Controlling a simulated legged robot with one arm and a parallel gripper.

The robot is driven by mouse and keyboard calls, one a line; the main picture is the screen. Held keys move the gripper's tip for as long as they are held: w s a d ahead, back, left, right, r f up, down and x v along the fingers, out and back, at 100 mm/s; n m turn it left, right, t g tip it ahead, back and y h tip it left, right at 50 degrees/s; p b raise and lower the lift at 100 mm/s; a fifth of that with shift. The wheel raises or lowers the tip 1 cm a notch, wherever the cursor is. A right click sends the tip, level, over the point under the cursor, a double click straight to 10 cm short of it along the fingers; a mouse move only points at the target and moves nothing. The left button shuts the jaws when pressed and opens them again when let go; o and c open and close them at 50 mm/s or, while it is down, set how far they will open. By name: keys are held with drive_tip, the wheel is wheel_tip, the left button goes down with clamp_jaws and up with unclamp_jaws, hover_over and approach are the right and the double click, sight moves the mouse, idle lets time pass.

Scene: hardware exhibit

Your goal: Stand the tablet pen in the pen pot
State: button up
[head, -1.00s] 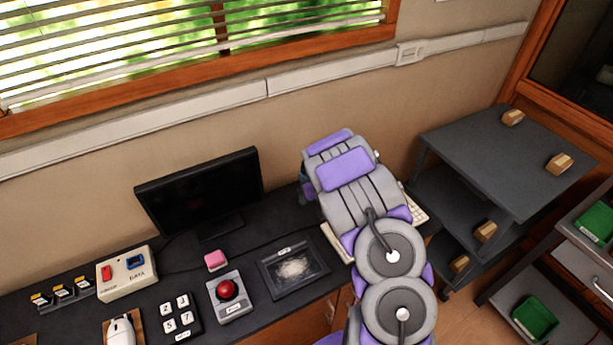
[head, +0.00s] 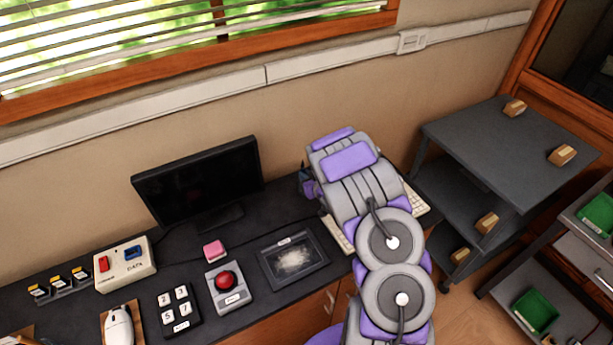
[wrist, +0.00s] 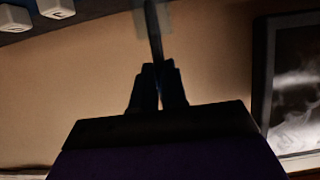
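In the wrist view, my gripper (wrist: 158,72) points away from the camera with its two dark fingers close together. A thin dark rod, which looks like the tablet pen (wrist: 153,28), rises from between the fingertips to the top edge of the picture. A pale, see-through patch lies around the rod's upper part; I cannot tell whether it is the pen pot. No pen pot shows clearly in either view. In the head view, my arm reaches over the right end of the desk and hides the fingers and pen.
The dark desk (head: 262,215) holds a monitor (head: 197,180), a flat tablet-like panel (head: 293,260), a red button box (head: 228,287), a pink block (head: 214,249), a keypad (head: 180,310) and a mouse (head: 119,326). A keyboard (head: 342,236) lies partly under my arm. Grey shelves (head: 505,150) stand right.

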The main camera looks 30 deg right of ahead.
drive_tip(key=o, duration=0.5)
drive_tip(key=shift+s, duration=0.1)
drive_tip(key=a+p+v, duration=0.1)
drive_tip(key=p+v, duration=0.9)
drive_tip(key=v, duration=0.7)
drive_tip(key=shift+d, duration=0.45)
drive_tip(key=shift+r, duration=0.1)
idle(0.3)
